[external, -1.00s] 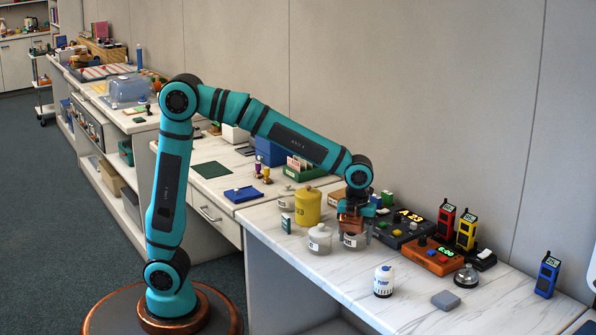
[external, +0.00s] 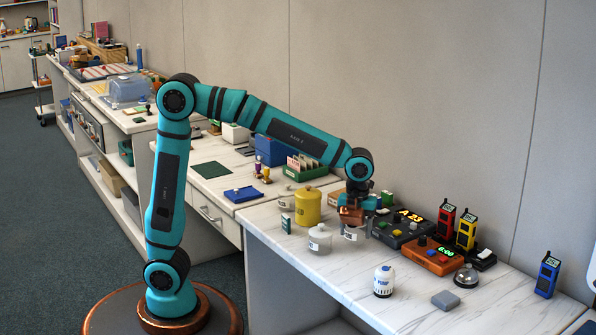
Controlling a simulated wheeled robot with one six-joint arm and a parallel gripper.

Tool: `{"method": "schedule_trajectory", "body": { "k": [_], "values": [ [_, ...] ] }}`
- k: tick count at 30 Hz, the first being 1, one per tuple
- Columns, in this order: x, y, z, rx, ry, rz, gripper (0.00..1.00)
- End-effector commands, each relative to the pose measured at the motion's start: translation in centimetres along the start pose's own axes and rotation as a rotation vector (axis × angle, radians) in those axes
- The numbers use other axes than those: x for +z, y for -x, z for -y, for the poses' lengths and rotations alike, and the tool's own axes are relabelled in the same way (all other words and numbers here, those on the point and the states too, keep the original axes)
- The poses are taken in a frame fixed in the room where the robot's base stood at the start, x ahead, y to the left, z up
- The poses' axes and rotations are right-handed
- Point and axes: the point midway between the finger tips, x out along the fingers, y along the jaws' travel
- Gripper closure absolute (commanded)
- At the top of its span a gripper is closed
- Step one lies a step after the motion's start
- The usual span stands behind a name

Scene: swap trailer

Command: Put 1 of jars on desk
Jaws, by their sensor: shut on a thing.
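My gripper (external: 352,218) is shut on a clear glass jar with a white label (external: 354,234). The jar hangs upright just over the marble-topped counter (external: 330,275), and the copper fingers hide its upper part. A second clear glass jar (external: 320,240) with a pale lid stands just left of the held one. Another labelled jar (external: 286,198) stands farther back, beside a yellow canister (external: 307,207). A white lidded bottle (external: 384,283) stands nearer the front. I cannot tell for certain which surface is the desk.
An orange device (external: 432,258), a dark clock device (external: 405,228), handheld radios (external: 467,230) and a bell (external: 466,277) crowd the right side. A grey block (external: 445,300) lies in front. The adjoining white surface (external: 222,185) holds a green mat (external: 211,170) and blue tray (external: 243,195).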

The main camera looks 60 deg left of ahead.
Motion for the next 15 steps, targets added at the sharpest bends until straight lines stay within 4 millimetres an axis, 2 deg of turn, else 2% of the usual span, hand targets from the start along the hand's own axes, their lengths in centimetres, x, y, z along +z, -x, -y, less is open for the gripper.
{"method": "schedule_trajectory", "body": {
  "k": [3, 9, 15],
  "values": [
    [0.0, 2.5, 0.1, -0.005, 0.0, 0.001, 1.0],
    [0.0, 5.8, 0.1, -0.003, 0.0, 0.001, 1.0],
    [0.6, 7.6, 0.0, -0.001, 0.009, 0.0, 1.0]
  ]
}}
